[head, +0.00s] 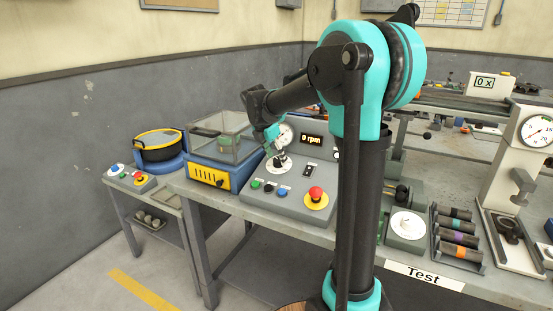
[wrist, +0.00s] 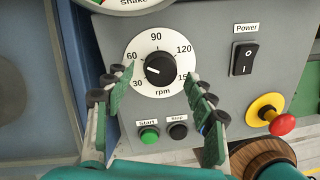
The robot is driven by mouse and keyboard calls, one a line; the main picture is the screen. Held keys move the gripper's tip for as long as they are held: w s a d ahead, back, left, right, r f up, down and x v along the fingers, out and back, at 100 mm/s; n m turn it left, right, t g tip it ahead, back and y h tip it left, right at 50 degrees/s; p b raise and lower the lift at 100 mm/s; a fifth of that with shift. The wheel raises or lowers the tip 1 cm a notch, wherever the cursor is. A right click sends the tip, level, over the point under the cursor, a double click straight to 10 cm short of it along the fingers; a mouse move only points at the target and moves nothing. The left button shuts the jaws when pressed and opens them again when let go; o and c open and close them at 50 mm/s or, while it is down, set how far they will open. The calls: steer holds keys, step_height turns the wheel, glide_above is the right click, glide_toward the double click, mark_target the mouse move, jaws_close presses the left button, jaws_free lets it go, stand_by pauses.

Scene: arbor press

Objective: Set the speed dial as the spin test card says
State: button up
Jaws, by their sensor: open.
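The speed dial (wrist: 158,68) is a black knob on a white round scale marked 30 to 150 rpm. Its white pointer line points left, between 30 and 60 and nearer 60. In the head view the dial plate (head: 279,164) is on the sloped grey control panel (head: 294,198). My gripper (wrist: 159,77) is open and empty, its green fingers on either side of the knob, apart from it. In the head view my gripper (head: 273,140) is above the dial. The readout (head: 311,138) says 0 rpm. I cannot make out a spin test card.
Start (wrist: 149,135) and Stop (wrist: 178,131) buttons sit below the dial. The power switch (wrist: 244,58) and red emergency button (wrist: 282,124) are to its right. A gauge (head: 286,133) stands behind. A clear-covered blue machine (head: 213,176) is left of the panel.

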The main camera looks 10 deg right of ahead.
steer(key=shift+w+d+f, duration=0.15)
steer(key=shift+d+f, duration=0.1)
steer(key=shift+f, duration=0.35)
steer(key=c, duration=1.2)
steer(key=shift+o, duration=0.2)
steer(key=shift+m, duration=0.3)
